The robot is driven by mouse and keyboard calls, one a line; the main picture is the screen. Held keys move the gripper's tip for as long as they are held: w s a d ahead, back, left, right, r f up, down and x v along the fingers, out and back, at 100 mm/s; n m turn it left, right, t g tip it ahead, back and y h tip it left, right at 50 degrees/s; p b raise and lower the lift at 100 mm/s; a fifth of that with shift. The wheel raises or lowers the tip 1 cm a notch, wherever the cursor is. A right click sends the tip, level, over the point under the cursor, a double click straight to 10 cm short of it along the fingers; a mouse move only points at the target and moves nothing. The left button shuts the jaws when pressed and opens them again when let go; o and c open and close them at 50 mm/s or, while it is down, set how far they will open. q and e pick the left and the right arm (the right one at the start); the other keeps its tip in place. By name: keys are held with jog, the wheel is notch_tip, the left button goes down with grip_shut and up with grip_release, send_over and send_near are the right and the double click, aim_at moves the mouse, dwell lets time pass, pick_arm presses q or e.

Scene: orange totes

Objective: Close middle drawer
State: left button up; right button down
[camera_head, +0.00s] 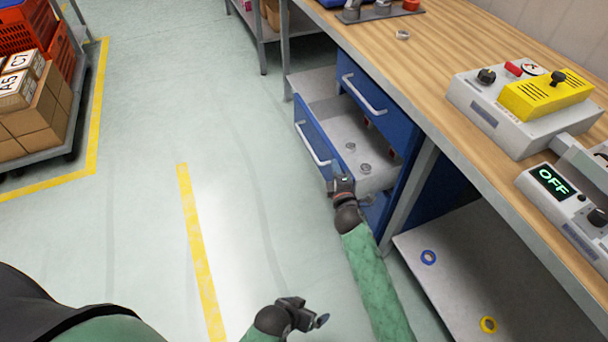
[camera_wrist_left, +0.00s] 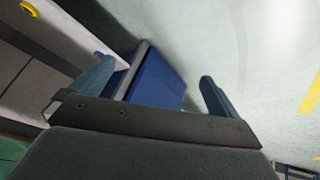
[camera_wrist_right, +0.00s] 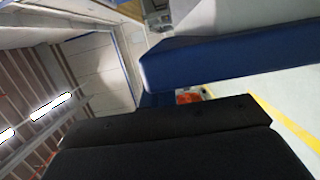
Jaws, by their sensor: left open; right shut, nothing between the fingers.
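The middle drawer (camera_head: 314,143) is pulled out from the blue cabinet under the workbench. It has a blue front with a pale bar handle, and its grey tray holds a few small round parts. My right gripper (camera_head: 342,184) is shut and empty at the near corner of the drawer front; I cannot tell whether it touches. The blue front panel (camera_wrist_right: 225,55) is close in the right wrist view, where the fingers are hidden. My left gripper (camera_head: 305,316) is open and empty, low over the floor, apart from the drawer. Its spread fingers show in the left wrist view (camera_wrist_left: 155,90).
The top drawer (camera_head: 365,92) is shut. The workbench (camera_head: 450,65) carries a yellow-topped control box (camera_head: 545,97) and a unit reading OFF (camera_head: 552,182). A lower shelf (camera_head: 470,265) holds blue and yellow rings. A cart with boxes (camera_head: 35,110) stands left. Floor before the drawer is clear.

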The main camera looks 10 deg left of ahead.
pick_arm(q)
notch_tip(320, 180, up, 8)
jog(key=g+p, duration=0.1)
jog(key=shift+s+a, duration=0.2)
jog(key=shift+s, duration=0.05)
pick_arm(e)
jog(key=w+d, duration=0.7)
jog(key=d, duration=0.4)
jog(key=shift+w+d, duration=0.25)
jog(key=shift+w, duration=0.15)
pick_arm(q)
jog(key=shift+f, duration=0.1)
